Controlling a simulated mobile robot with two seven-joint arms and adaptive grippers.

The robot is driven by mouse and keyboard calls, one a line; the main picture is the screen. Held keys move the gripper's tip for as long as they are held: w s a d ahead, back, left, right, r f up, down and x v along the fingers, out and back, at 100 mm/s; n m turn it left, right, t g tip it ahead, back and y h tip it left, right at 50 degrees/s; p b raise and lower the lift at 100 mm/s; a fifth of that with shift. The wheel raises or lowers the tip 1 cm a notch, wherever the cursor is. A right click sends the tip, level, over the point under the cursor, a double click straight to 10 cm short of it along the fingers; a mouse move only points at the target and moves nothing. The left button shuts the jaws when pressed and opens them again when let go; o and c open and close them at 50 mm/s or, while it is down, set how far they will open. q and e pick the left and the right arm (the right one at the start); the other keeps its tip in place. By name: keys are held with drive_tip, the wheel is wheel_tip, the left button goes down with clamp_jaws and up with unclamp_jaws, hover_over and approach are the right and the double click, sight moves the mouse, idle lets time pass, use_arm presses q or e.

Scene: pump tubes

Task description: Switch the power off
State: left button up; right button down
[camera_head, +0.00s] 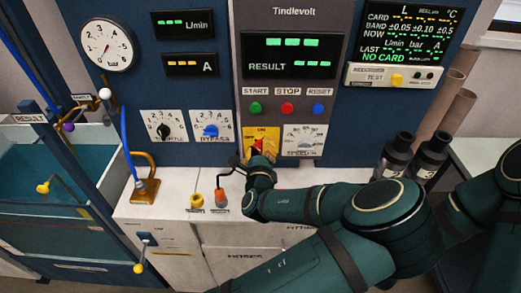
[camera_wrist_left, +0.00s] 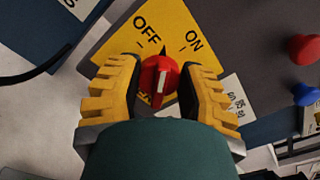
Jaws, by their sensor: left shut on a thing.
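The red power switch knob (camera_wrist_left: 160,82) sits on a yellow plate (camera_wrist_left: 135,35) marked OFF and ON. In the left wrist view the yellow fingers of my left gripper (camera_wrist_left: 161,76) stand on both sides of the knob, shut on it. A dark pointer above the knob lies between the two words; I cannot tell clearly which setting it marks. In the head view the knob (camera_head: 257,146) shows just above my left gripper (camera_head: 258,157), which hides part of the plate. The panel's displays (camera_head: 289,42) are lit green. My right gripper is out of view.
START (camera_head: 255,108), STOP (camera_head: 288,108) and RESET (camera_head: 318,108) buttons are above the switch. A blue dial (camera_head: 211,131) is to its left.

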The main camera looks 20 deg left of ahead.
use_arm(q)
drive_tip(key=n+b, duration=0.1)
drive_tip(key=n, duration=0.3)
drive_tip(key=shift+a+n, duration=0.1)
drive_tip(key=shift+n, duration=0.2)
drive_tip(key=n+b, duration=0.1)
drive_tip(key=n, duration=0.3)
drive_tip(key=shift+n+b, duration=0.3)
drive_tip(key=shift+n, duration=0.1)
drive_tip(key=o, duration=1.2)
drive_tip(key=shift+w+f, duration=0.1)
drive_tip(key=v, duration=0.7)
drive_tip(key=shift+s, duration=0.3)
